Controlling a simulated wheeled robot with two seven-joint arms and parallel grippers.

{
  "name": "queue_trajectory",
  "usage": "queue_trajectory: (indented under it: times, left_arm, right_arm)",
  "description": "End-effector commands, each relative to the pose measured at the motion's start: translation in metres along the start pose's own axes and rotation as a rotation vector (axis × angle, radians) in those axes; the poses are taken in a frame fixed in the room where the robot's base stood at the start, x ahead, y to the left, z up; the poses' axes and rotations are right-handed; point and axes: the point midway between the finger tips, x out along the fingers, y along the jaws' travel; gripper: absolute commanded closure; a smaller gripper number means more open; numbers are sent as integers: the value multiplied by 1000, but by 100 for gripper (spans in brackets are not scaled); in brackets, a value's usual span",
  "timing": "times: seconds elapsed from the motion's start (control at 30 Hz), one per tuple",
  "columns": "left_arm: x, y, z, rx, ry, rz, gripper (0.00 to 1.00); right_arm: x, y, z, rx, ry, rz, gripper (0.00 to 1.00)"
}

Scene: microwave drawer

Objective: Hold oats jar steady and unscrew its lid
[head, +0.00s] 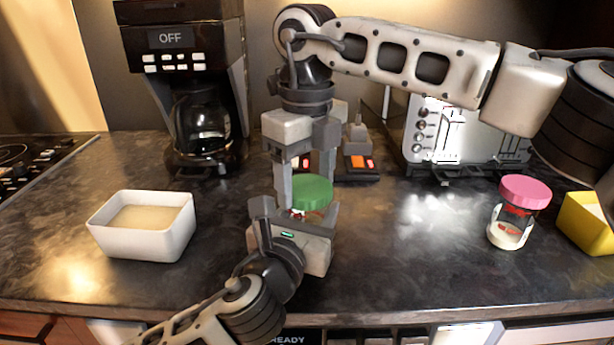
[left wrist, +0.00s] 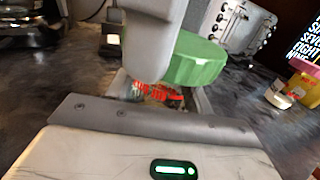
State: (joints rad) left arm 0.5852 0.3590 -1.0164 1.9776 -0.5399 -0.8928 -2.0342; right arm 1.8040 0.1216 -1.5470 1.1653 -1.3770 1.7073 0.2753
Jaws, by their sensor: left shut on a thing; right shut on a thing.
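The green-lidded jar stands on the dark counter in the middle of the head view, mostly hidden by my grippers. Its green lid (head: 312,189) also shows in the left wrist view (left wrist: 196,62). Below the lid, the clear jar body with red markings (left wrist: 155,92) is partly visible. My left gripper (head: 307,214) comes in low from the front and is shut on the jar body. My right gripper (head: 306,184) points down from above and is shut on the lid, with a finger (left wrist: 150,45) beside it. The lid sits on the jar; I cannot tell whether it is loosened.
A pink-lidded jar (head: 519,208) and a yellow container (head: 588,222) stand at the right. A white bowl (head: 146,240) is at the left. Behind are a coffee maker (head: 188,90) and a toaster (head: 452,140). Counter between the bowl and grippers is clear.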

Motion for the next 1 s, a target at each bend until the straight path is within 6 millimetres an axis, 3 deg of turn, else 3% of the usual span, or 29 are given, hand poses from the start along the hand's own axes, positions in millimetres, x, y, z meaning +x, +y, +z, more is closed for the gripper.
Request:
queue_trajectory:
  times: [0.7, 0.9, 1.0]
  left_arm:
    - [0, 0, -2, -1, 4, 0, 100]
    - [0, 0, -2, -1, 4, 0, 100]
    - [0, 0, -2, -1, 4, 0, 100]
  right_arm:
    - [-1, 1, -1, -1889, 0, 1, 62]
    - [-2, 1, -1, -2280, -1, 1, 62]
    - [-2, 1, -1, -2352, -1, 1, 62]
